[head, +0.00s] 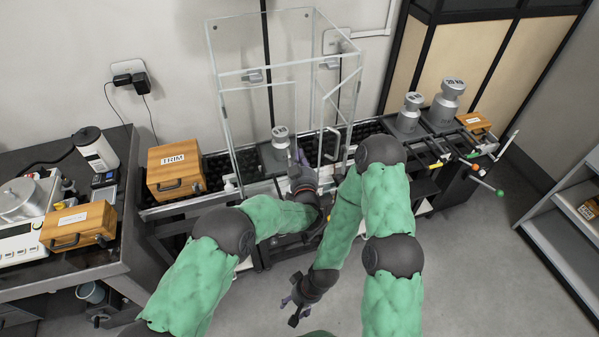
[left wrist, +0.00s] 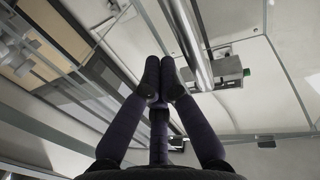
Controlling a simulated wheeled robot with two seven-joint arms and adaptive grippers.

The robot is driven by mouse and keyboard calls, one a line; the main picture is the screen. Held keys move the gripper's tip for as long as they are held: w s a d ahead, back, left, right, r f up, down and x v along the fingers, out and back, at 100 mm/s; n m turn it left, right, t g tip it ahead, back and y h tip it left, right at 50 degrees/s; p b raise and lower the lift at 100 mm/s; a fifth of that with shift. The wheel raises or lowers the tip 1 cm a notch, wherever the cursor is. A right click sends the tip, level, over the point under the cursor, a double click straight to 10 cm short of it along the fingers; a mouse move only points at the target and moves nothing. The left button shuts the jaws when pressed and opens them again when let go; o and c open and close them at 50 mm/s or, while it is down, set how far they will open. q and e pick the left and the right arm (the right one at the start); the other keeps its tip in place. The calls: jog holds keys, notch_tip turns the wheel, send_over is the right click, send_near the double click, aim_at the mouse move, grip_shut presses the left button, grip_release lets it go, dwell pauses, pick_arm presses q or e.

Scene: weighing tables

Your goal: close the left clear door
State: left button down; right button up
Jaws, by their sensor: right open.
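A clear enclosure (head: 283,72) with pale edges stands at the back centre. Its left clear panel (head: 240,115) spans the left of the front; I cannot tell how far it stands open. A pale loop handle (head: 331,145) is on the right. A grey weight (head: 281,138) stands inside. My left gripper (head: 298,157) is at the enclosure's front, right of the weight. In the left wrist view its fingertips (left wrist: 160,78) are together, with nothing visible between them. A metal bar (left wrist: 188,40) passes just right of them; contact is unclear. My right gripper (head: 296,304) hangs low over the floor, open.
A wooden TRIM box (head: 174,171) stands left of the enclosure. Large grey weights (head: 444,102) stand to its right. The left table carries a scale (head: 22,215) and another wooden box (head: 77,226). The floor (head: 455,275) at lower right is clear.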

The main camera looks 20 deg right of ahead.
pick_arm(q)
jog(key=shift+b+x, duration=0.65)
jog(key=shift+x, duration=0.45)
jog(key=shift+w+a+r, duration=0.1)
jog(key=shift+w+r, duration=0.05)
jog(key=shift+r, duration=0.15)
